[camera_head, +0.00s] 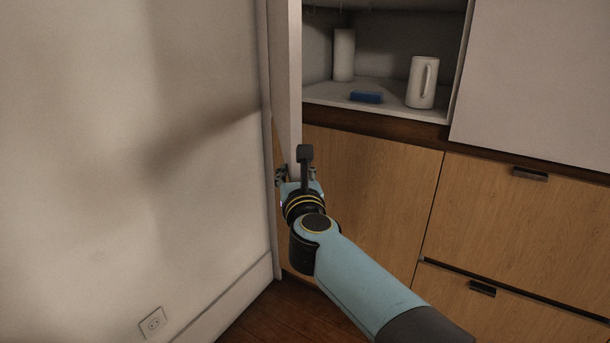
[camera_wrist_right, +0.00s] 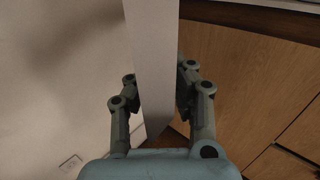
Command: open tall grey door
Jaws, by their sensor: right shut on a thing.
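The tall grey door (camera_head: 288,70) stands swung out, seen nearly edge-on, close to the left wall, and the shelf beside it is exposed. My right gripper (camera_head: 297,176) is at the door's lower part, with a finger on each side of its edge. In the right wrist view the door is a pale upright panel (camera_wrist_right: 152,50) between the two fingers of my right gripper (camera_wrist_right: 158,76), which is shut on it. The door's hinge side is hidden. My left gripper is not in view.
The open shelf (camera_head: 390,92) holds a white jug (camera_head: 422,82), a blue sponge-like block (camera_head: 366,97) and a pale cylinder (camera_head: 344,55). A grey panel (camera_head: 540,80) is at the upper right. Wooden fronts (camera_head: 380,190) lie below. The wall (camera_head: 120,150) is close on the left.

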